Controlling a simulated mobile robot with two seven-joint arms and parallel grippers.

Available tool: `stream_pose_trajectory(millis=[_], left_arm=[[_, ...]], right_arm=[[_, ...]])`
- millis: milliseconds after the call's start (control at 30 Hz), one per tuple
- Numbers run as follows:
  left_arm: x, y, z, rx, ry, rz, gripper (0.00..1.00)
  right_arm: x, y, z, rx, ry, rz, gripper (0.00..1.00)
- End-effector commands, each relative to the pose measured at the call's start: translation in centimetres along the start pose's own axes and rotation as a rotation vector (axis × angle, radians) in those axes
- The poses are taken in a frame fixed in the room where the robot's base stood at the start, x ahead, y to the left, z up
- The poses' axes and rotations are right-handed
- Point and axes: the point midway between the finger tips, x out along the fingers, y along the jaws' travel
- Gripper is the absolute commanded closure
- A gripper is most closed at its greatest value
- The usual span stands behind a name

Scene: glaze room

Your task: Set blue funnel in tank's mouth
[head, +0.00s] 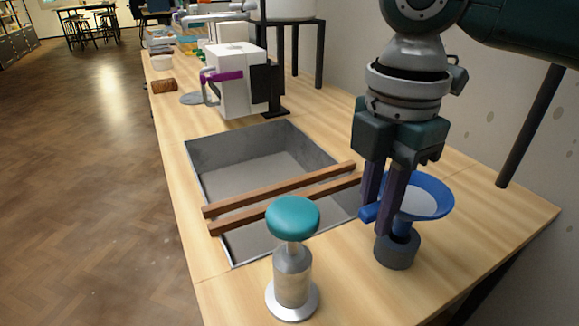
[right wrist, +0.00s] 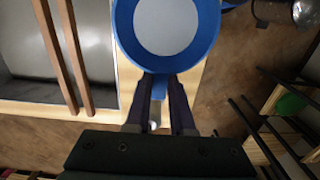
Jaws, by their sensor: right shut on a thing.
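The blue funnel (head: 436,202), a wide blue bowl with a pale inside, is at the right of the bench in the head view. My right gripper (head: 382,216) points down and is shut on the funnel's blue tab; in the right wrist view the funnel (right wrist: 202,52) fills the top middle, beyond the fingertips (right wrist: 160,82). The funnel's lower end is hidden. A white round vessel (head: 290,8) on a dark stand, cut off by the top edge, may be the tank; its mouth is not seen. My left gripper is not in view.
A dark grey round holder (head: 396,254) is under my right fingers. A teal-topped metal post (head: 292,218) stands in front. A sunken sink (head: 250,140) with two wooden bars (head: 285,188) lies to the left. A white machine (head: 232,85) with a purple strap stands behind the sink.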

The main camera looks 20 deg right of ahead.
Motion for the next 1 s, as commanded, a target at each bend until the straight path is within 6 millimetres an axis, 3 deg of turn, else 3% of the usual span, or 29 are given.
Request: stream_pose_trajectory(millis=[167,333,667,700,933,1000], left_arm=[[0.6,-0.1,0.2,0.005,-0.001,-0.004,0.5],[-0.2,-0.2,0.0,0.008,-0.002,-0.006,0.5],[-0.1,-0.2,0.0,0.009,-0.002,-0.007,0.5],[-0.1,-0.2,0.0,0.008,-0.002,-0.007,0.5],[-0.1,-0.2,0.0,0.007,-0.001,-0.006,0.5],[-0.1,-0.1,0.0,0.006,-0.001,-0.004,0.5]], right_arm=[[2.1,-0.1,0.0,-0.001,0.0,-0.002,1.0],[4.0,-0.1,0.0,0.0,0.0,-0.002,1.0],[4.4,0.0,0.0,-0.001,0.0,0.001,1.0],[4.4,0.0,0.0,-0.001,0.0,0.001,0.76],[4.4,0.0,0.0,-0.001,0.0,0.001,0.5],[4.4,0.0,0.0,-0.001,0.0,0.001,0.48]])
